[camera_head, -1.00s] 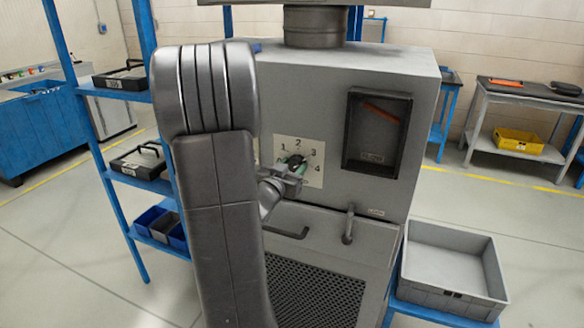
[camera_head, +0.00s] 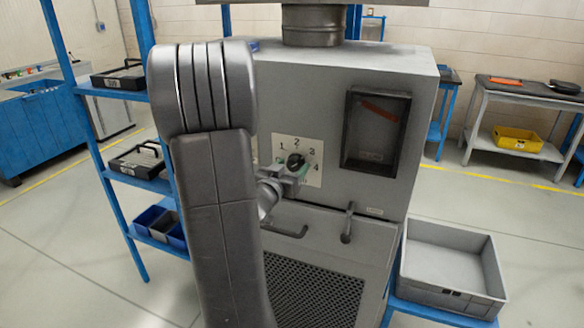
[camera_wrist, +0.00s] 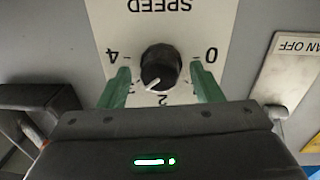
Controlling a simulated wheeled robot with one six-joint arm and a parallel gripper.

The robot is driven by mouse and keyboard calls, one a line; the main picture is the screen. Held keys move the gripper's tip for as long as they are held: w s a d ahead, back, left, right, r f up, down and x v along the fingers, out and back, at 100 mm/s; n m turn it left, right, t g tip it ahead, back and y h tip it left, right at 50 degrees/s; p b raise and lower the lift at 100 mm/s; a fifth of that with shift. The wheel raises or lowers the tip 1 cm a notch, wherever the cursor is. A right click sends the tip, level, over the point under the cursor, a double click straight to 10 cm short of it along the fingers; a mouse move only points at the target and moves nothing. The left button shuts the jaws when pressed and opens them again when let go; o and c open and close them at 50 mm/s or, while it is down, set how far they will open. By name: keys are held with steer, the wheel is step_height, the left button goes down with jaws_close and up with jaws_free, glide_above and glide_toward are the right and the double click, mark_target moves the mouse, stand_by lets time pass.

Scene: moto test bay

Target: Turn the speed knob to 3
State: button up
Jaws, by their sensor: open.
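The black speed knob (camera_wrist: 160,68) sits on a white dial plate (camera_wrist: 190,22), seen upside down in the wrist view. Its white pointer line points between 2 and 3. The 0 and 4 marks are readable; 1 and 3 are partly hidden by the fingers. My gripper (camera_wrist: 160,72) is open, with one green finger on each side of the knob and a visible gap to it on both sides. In the head view the knob (camera_head: 295,161) shows on the grey machine's front, with my gripper (camera_head: 291,168) just in front of it.
The grey machine (camera_head: 390,68) has a dark recessed panel (camera_head: 377,125) right of the dial and a lever (camera_head: 348,225) below. A plate marked "FAN OFF" (camera_wrist: 292,68) is beside the dial. A grey bin (camera_head: 450,292) stands at the lower right. Shelves (camera_head: 130,184) stand left.

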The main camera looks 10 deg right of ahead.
steer(key=b+v, duration=0.1)
steer(key=v, duration=1.2)
steer(key=p+x, duration=0.1)
steer(key=x, duration=1.3)
steer(key=shift+s+a+m, duration=0.15)
steer(key=shift+m, duration=0.15)
